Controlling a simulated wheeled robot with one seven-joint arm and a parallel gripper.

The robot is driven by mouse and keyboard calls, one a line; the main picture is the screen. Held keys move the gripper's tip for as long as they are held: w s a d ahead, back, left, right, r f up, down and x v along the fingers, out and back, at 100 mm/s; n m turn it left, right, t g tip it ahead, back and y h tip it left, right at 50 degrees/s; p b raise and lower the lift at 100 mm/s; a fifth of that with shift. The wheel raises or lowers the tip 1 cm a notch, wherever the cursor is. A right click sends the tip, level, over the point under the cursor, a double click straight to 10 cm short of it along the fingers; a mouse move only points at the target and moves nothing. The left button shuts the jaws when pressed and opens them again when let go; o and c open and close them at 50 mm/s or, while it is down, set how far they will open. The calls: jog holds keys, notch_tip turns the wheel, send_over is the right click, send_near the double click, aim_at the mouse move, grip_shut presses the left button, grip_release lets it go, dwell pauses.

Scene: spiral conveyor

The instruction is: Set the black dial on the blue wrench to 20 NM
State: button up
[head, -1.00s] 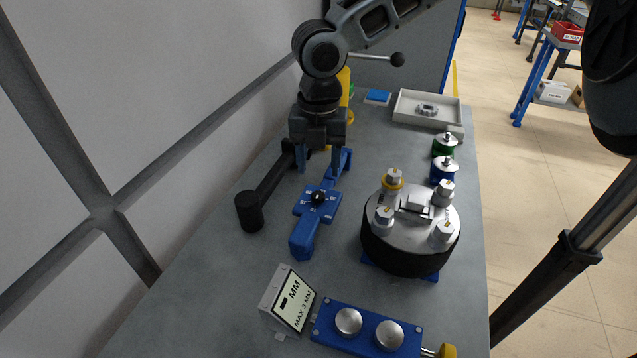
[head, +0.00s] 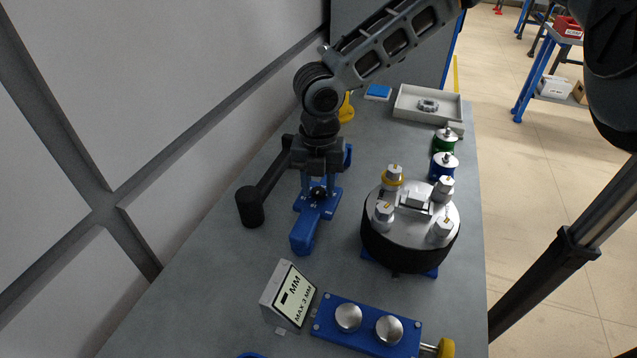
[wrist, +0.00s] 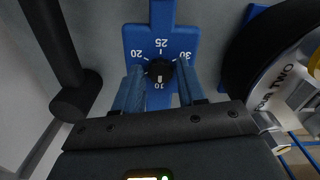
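The blue wrench (head: 303,236) lies on the grey table, its handle toward the camera. Its black dial (head: 318,193) sits on a blue plate; in the wrist view the dial (wrist: 159,70) is ringed by the marks 20 at left, 25 at top, 30 at right and 10 below. A small white line on the dial seems to face the 10. My gripper (head: 319,187) is low over the plate. In the wrist view its two blue fingers (wrist: 160,76) stand apart on either side of the dial, with small gaps visible. Whether they touch the plate is unclear.
A grey tray (head: 449,114) is at the back.

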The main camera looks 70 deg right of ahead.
grip_shut()
jog(key=shift+m, duration=0.4)
jog(key=m, duration=1)
jog(key=shift+a, duration=0.1)
jog(key=m, duration=1.2)
jog(key=shift+m, duration=0.4)
